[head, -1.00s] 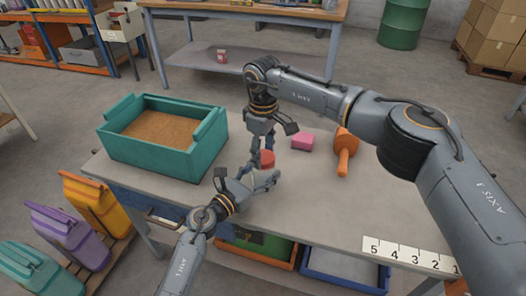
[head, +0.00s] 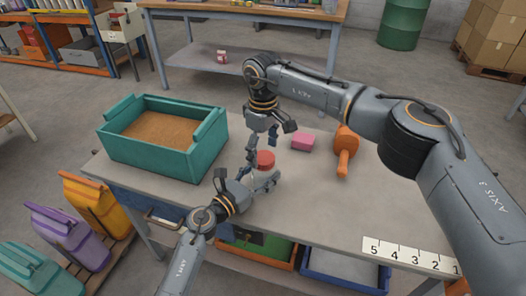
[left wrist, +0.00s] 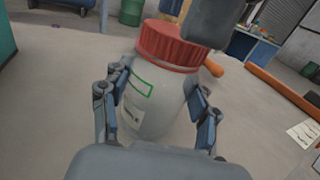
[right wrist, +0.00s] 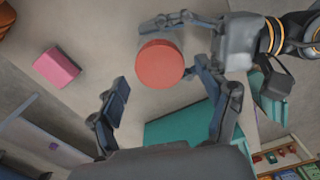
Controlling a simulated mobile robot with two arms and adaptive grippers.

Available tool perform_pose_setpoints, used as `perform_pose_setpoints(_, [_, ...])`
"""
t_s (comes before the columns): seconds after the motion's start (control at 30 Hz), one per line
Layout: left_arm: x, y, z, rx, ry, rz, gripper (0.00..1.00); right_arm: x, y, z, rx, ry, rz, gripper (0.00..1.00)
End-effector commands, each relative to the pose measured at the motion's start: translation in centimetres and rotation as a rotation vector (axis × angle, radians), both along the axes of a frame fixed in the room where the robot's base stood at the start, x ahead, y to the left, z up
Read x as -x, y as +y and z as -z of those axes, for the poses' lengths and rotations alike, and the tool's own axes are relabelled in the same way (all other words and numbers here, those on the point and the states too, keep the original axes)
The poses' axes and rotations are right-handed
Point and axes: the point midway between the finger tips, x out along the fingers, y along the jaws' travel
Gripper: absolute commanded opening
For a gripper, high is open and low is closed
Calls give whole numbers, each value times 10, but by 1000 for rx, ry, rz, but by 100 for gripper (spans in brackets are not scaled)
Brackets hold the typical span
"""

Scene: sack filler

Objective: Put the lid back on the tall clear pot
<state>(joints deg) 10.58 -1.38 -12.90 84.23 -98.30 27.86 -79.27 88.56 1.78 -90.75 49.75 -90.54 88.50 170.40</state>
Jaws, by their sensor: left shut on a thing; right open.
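The pot (left wrist: 160,108) is pale and cloudy, with a green-outlined label, and stands upright on the bench. A red ribbed lid (left wrist: 168,47) sits on its top; it also shows in the head view (head: 265,159) and from above in the right wrist view (right wrist: 160,65). My left gripper (left wrist: 157,100) is shut around the pot's body below the lid; in the head view it is low beside the pot (head: 258,184). My right gripper (right wrist: 162,85) is open, its fingers apart from the lid; it hangs above and beside it in the head view (head: 262,143).
A pink block (head: 303,141) and an orange-handled tool (head: 345,150) lie right of the pot. A teal bin (head: 155,150) of brown grain stands at the bench's left. A numbered strip (head: 408,255) lies at the front right. The bench front centre is clear.

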Motion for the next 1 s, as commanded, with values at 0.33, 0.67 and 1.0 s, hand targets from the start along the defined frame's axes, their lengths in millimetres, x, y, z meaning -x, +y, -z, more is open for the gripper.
perform_pose_setpoints(0.33, [0,0,1,-1,1,0,0,0,0,-35,0,0,0,77])
perform_pose_setpoints(0.67, [0,0,1,-1,1,0,0,0,0,-35,-1,1,-42,73])
perform_pose_setpoints(1.0, [0,0,0,-1,1,-1,0,1,0,-40,0,1,-613,73])
